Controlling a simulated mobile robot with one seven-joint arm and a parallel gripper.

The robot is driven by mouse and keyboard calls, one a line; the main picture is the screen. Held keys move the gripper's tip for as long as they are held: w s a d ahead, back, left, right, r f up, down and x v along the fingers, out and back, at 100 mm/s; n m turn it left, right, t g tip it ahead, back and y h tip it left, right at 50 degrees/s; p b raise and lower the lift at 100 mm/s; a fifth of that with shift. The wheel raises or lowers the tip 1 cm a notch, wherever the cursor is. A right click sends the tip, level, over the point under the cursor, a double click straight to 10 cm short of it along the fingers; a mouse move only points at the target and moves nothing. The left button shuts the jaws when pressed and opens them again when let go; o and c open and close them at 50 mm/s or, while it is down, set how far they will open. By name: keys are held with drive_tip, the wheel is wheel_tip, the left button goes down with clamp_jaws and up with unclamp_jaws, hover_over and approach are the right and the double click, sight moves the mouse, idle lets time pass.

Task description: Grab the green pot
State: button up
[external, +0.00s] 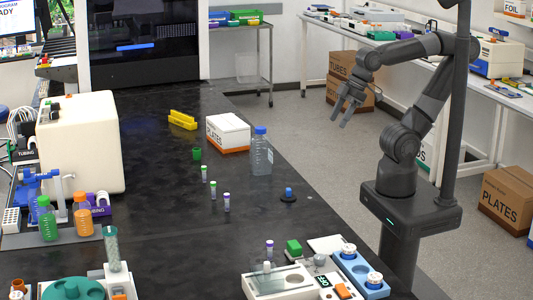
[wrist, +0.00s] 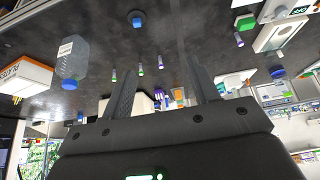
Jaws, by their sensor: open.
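A small dark green pot (external: 197,154) stands on the black bench between the yellow rack and the vials. A second, brighter green boxy item (external: 294,247) sits by the white instrument at the near end; it also shows in the wrist view (wrist: 245,22). I cannot clearly make out the dark green pot in the wrist view. My gripper (external: 343,113) is open and empty, raised over the floor to the right of the bench, well apart from both green items. Its two spread fingers show in the wrist view (wrist: 165,70).
A clear blue-capped bottle (external: 261,155) and a white plates box (external: 228,133) stand to the right of the dark green pot. Several capped vials (external: 213,190) and a small blue-topped item (external: 288,194) stand on the bench. The yellow rack (external: 182,119) is behind. The middle bench is mostly clear.

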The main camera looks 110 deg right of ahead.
drive_tip(key=w+d+r+m+h, duration=0.1)
drive_tip(key=w+d+r, duration=0.15)
drive_tip(key=w, duration=0.45)
drive_tip(key=w+d+r, duration=0.1)
drive_tip(key=w+d, duration=0.3)
drive_tip(key=w, duration=0.2)
drive_tip(key=m+g, duration=0.2)
drive_tip(key=m, duration=0.2)
hover_over(196, 149)
drive_tip(key=s+a, duration=0.2)
drive_tip(key=shift+h, duration=0.4)
wheel_tip(196, 149, down, 24)
drive_tip(key=shift+a, duration=0.15)
drive_tip(key=shift+t, duration=0.3)
drive_tip(key=shift+x, duration=3.1)
drive_tip(key=shift+c, duration=0.5)
drive_tip(key=c, duration=0.9)
